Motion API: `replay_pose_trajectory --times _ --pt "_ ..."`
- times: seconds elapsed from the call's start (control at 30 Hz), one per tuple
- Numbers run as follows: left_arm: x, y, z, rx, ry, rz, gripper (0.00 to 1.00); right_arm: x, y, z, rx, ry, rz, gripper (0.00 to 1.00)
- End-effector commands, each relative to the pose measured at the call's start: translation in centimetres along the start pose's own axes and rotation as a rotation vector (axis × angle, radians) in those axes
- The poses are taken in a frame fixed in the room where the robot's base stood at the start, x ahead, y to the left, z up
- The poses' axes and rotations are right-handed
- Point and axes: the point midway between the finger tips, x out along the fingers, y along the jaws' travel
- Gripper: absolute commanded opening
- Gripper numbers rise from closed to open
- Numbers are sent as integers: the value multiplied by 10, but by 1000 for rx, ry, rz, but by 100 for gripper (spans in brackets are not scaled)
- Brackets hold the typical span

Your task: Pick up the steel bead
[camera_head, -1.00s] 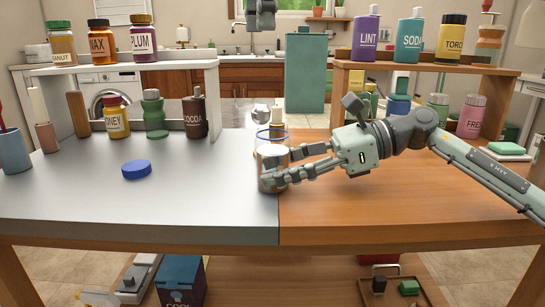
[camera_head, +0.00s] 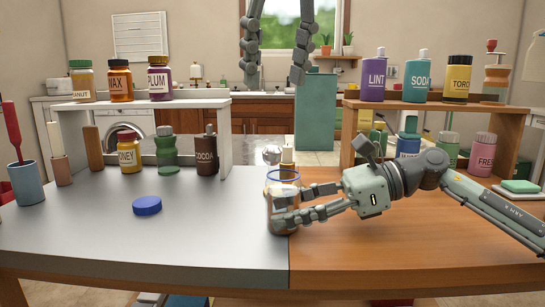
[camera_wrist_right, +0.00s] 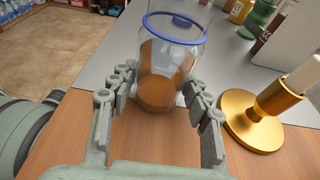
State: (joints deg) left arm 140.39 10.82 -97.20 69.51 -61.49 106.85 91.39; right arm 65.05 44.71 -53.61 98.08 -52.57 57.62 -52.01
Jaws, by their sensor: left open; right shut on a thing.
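A shiny silver ball (camera_head: 272,154), which looks like the steel bead, shows behind the jar at the table's far edge; I cannot tell what it rests on. A clear glass jar (camera_head: 282,182) with a blue rim stands at the seam of the table. My right gripper (camera_head: 291,205) is shut around the jar from the right. In the right wrist view its fingers (camera_wrist_right: 160,85) lie on both sides of the jar (camera_wrist_right: 168,62); no bead shows in it. My left gripper (camera_head: 274,68) is open and empty, high above the jar and ball, fingers pointing down.
A blue lid (camera_head: 147,205) lies on the grey left half. A gold candle holder (camera_wrist_right: 262,118) stands close by the right gripper. Shelves with bottles stand at the back left (camera_head: 130,104) and back right (camera_head: 430,105). The front of the table is clear.

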Motion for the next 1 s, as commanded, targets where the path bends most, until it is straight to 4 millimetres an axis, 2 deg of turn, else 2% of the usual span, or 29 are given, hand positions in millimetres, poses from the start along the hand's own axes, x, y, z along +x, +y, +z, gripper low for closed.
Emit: replay_pose_trajectory --times 0.1,0.23,0.5,0.77,1.0 --pt "-4 3 -7 192 -56 -32 49 0 0 0 0 0 0 23" --pt "0 3 -10 287 -85 -45 49 0 0 0 0 0 0 23" --pt "45 0 -6 299 -87 -45 49 0 0 0 0 -1 0 23" --pt "67 -2 -4 296 -87 -45 49 0 0 0 0 0 0 23" --pt "102 -7 -1 294 -87 -45 49 0 0 0 0 0 0 23"
